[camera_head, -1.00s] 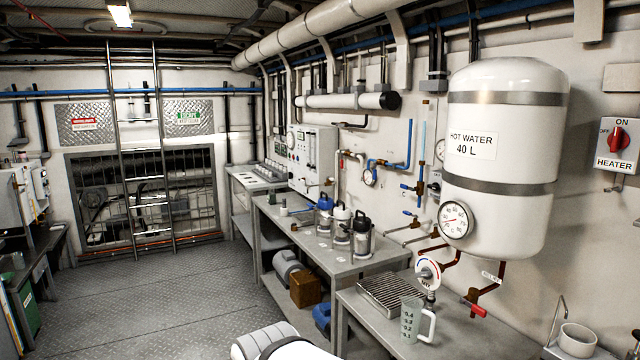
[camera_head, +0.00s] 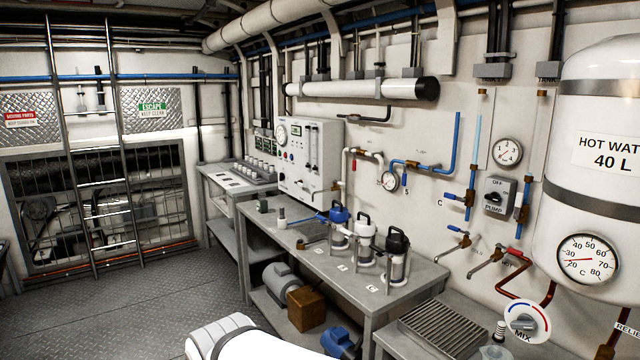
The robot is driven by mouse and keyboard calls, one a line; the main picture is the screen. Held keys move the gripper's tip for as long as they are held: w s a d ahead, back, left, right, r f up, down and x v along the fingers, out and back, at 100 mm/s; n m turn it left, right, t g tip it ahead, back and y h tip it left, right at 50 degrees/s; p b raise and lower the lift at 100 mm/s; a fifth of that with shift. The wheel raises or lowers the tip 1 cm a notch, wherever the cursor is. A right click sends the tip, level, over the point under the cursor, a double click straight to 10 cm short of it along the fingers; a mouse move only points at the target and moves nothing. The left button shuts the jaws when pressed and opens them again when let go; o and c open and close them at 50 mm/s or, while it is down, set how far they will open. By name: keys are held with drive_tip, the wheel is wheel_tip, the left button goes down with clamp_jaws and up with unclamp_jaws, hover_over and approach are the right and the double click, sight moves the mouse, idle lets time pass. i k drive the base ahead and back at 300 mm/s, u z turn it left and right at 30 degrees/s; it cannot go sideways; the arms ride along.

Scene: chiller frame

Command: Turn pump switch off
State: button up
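The pump switch (camera_head: 495,197) is a small grey box on the right wall, with a dark rotary knob, a label above the knob and "PUMP" below it. It sits between a blue-valved pipe on its left and another blue pipe on its right. The knob's exact setting is too small to tell. A white rounded part at the bottom of the picture looks like my arm. My gripper's fingers are not in view.
The white hot water tank (camera_head: 607,170) stands at the right, with a MIX dial (camera_head: 526,322) below it. The floor (camera_head: 130,310) at the left is clear.

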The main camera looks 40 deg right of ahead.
sight(495, 197)
drive_tip(key=u, duration=0.05)
drive_tip(key=i, duration=1.95)
drive_tip(key=z, duration=3.2)
drive_tip(key=i, duration=1)
